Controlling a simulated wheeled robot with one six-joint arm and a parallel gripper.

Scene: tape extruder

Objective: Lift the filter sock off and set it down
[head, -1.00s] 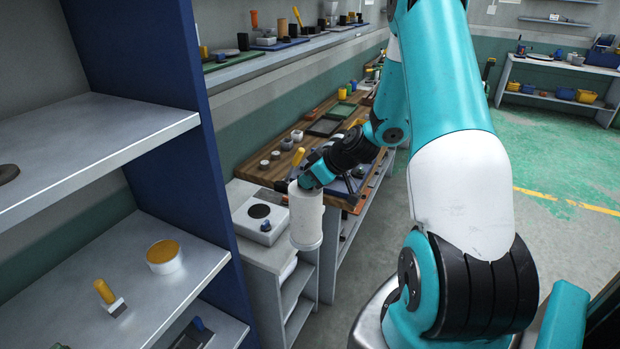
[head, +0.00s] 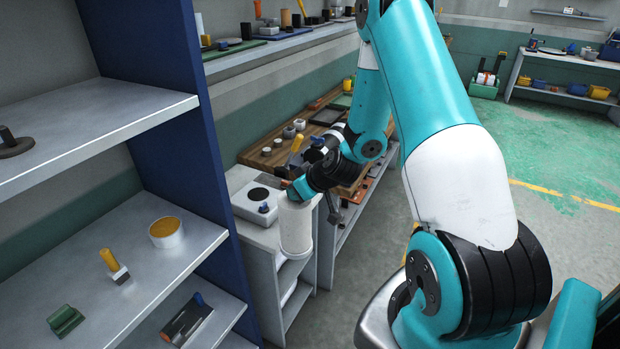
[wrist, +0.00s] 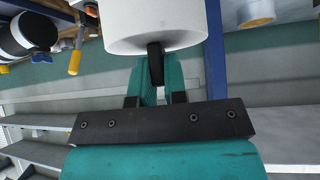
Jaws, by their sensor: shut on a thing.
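The filter sock appears to be the white cylinder (head: 296,228) hanging upright from my gripper (head: 298,192) in the head view. In the wrist view, its pale end (wrist: 155,30) fills the top middle, with a short dark stem (wrist: 155,64) on it. My gripper (wrist: 156,82) is shut on that stem between its teal fingers. The sock is in the air in front of the grey cabinet, beside a white unit (head: 255,203) with a dark round top and a blue knob. The sock's far end is hidden in the wrist view.
A metal shelf (head: 185,235) at left holds a white tub with an orange-brown top (head: 166,232), a yellow-handled tool (head: 113,265) and a green block (head: 66,320). A wooden bench (head: 250,155) with several small parts stands behind. A blue upright (head: 160,100) borders the shelving.

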